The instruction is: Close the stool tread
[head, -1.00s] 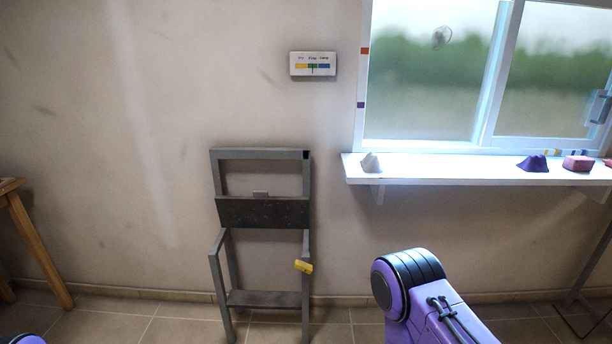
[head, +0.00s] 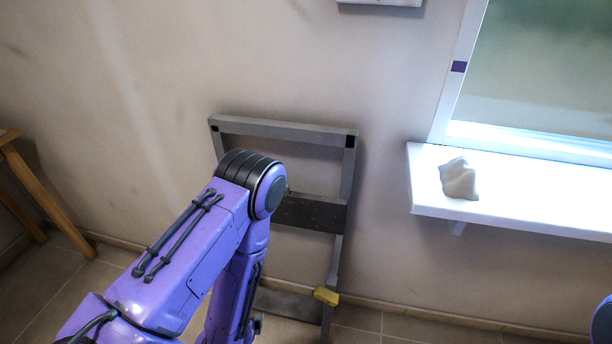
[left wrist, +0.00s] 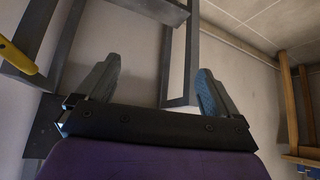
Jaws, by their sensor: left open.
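The grey metal stool (head: 345,170) stands against the wall, left of the window. Its dark tread (head: 312,213) is a board across the middle of the frame. My left arm hides its left part, and I cannot tell its exact tilt. A lower step (head: 285,303) and a yellow piece (head: 326,296) on the right leg also show. My left gripper (left wrist: 155,88) is open and empty in the left wrist view, with a grey bar of the stool (left wrist: 180,60) seen between and beyond its fingers. In the head view my arm hides it. My right gripper is out of view.
A white sill (head: 520,190) with a pale lump (head: 459,179) juts out right of the stool. A wooden table (head: 35,190) stands at the far left. Tiled floor and bare wall lie between table and stool.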

